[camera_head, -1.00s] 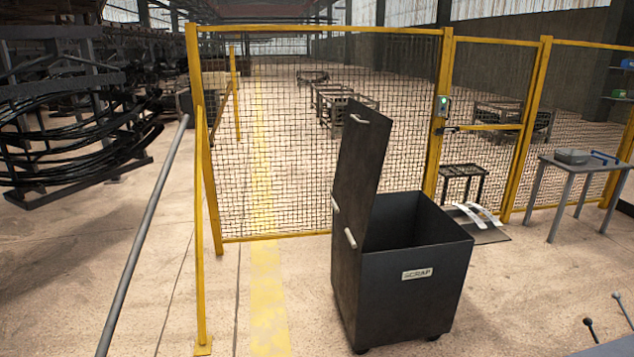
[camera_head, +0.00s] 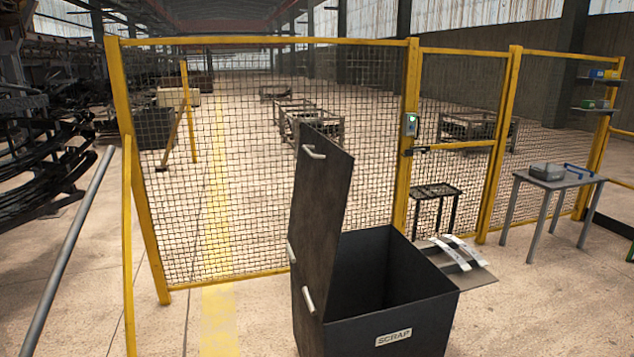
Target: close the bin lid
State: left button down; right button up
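The dark scrap bin (camera_head: 395,322) stands on the floor in the lower middle of the head view, with a label reading SCRAP on its front. Its lid (camera_head: 318,205) is open and stands nearly upright along the bin's left side. A pale handle (camera_head: 314,153) sits near the lid's top edge. Two more pale fittings show along the lid's left edge and lower part. The bin's inside looks dark and I cannot make out any contents. The bin's bottom is cut off by the frame. Neither of my grippers is in view.
A yellow mesh fence (camera_head: 265,150) runs behind the bin. A small dark stool (camera_head: 437,193) and a ramp-like plate with pale strips (camera_head: 462,258) are behind right. A grey table (camera_head: 556,182) stands at right. A grey pole (camera_head: 70,250) slants at left.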

aim_at(324, 172)
jog(key=i+z, duration=0.1)
jog(key=i, duration=1.05)
jog(key=j, duration=0.1)
